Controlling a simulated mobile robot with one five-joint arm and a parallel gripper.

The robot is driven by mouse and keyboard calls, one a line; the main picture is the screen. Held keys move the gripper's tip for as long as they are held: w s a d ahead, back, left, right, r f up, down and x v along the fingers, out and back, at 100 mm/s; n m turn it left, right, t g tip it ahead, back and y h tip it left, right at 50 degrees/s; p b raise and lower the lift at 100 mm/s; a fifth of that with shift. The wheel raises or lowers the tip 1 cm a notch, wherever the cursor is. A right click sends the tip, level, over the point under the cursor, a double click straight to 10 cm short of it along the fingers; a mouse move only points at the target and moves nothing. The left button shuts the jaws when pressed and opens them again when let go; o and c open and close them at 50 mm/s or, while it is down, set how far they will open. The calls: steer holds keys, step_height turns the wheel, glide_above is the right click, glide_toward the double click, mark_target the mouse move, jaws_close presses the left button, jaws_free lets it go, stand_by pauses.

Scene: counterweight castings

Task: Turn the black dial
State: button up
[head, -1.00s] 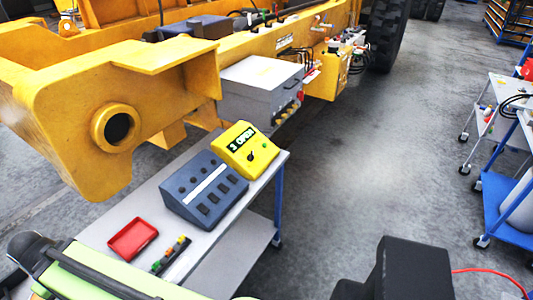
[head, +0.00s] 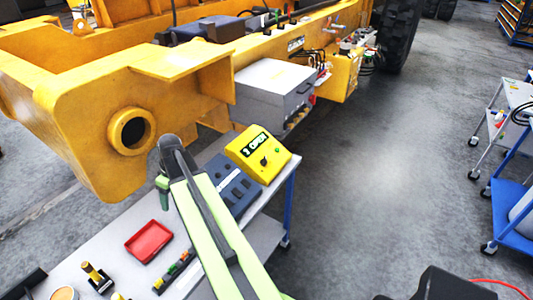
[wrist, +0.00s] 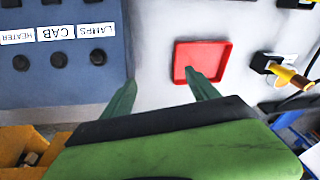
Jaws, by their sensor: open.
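The black dial (head: 264,161) sits on the sloped face of a yellow box marked OPEN, at the far end of the bench in the head view. It does not show in the wrist view. My gripper (head: 163,184) is over the bench, left of the yellow box and apart from it. In the wrist view my gripper (wrist: 160,80) has its two green fingers spread with nothing between them. A blue-grey panel (wrist: 60,90) with dark round knobs and HEATER, CAB and LAMPS labels lies left of the fingers there. My arm covers part of this panel in the head view.
A red tray (head: 149,241) lies on the bench (head: 115,232), with a strip of coloured knobs (head: 174,270) beside it. A yellow machine frame (head: 75,120) and a grey box (head: 272,92) stand behind. The floor to the right is clear up to the trolleys.

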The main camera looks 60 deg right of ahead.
steer(key=s+d+r+n+t+p, duration=0.1)
steer(key=s+d+r, duration=0.15)
steer(key=d, duration=0.75)
steer(key=s+d+r+t+p, duration=0.1)
steer(key=s+d+r+p, duration=0.15)
steer(key=d, duration=0.85)
step_height(320, 180, up, 4)
steer(key=f+n+t+h+p, duration=0.1)
steer(key=n+h+p, duration=0.1)
glide_above(266, 159)
steer(key=s+a, duration=0.1)
steer(key=s, duration=0.7)
steer(key=b+x, duration=1.6)
steer(key=x, duration=0.1)
steer(key=shift+w+a, duration=0.15)
steer(key=shift+w, duration=0.25)
steer(key=shift+r, duration=0.15)
steer(key=shift+c, duration=0.3)
steer(key=c, duration=1.2)
steer(key=shift+r, duration=0.1)
steer(key=shift+c, duration=0.5)
steer(key=shift+t, duration=0.3)
